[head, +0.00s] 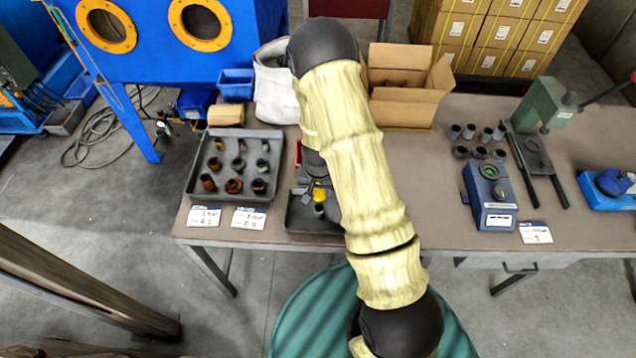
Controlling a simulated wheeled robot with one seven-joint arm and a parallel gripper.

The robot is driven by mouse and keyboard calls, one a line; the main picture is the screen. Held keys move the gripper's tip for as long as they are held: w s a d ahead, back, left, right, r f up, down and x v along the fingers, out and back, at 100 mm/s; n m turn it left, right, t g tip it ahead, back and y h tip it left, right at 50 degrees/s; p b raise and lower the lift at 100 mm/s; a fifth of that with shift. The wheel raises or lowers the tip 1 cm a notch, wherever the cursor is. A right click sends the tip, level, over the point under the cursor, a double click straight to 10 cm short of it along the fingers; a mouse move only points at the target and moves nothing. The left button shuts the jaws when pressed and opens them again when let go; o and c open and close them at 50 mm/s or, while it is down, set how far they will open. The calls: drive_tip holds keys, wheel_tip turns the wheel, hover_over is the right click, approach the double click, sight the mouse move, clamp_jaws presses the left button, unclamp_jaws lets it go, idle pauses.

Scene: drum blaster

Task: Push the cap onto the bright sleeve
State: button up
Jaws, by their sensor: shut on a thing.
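My gripper (317,185) is over the small dark tray (297,222) near the table's front edge, partly hidden by my arm. It is shut on a small yellow piece, which looks like the cap (320,195). Just below it a small grey cylinder, perhaps the bright sleeve (319,210), stands upright in the tray. At this size I cannot tell whether the yellow piece touches the cylinder.
A grey tray (190,180) of brass, rusty and dark parts lies left. Several grey sleeves (469,131) stand right, by a green press (545,103) and blue device (490,195). An open carton (405,107) stands behind. Bare table lies right of my arm.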

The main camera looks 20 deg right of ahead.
sight(319, 207)
drive_tip(key=shift+s+a, duration=0.15)
drive_tip(key=shift+s, duration=0.25)
drive_tip(key=shift+f, duration=0.2)
drive_tip(key=shift+w+f+b, duration=0.1)
drive_tip(key=shift+f+b, duration=2.25)
drive_tip(key=shift+f, duration=0.25)
drive_tip(key=shift+f+b, duration=0.55)
drive_tip(key=shift+f, duration=0.15)
idle(0.4)
drive_tip(key=o, duration=1.5)
drive_tip(key=shift+r+p, duration=2.05)
drive_tip(key=shift+r, duration=0.5)
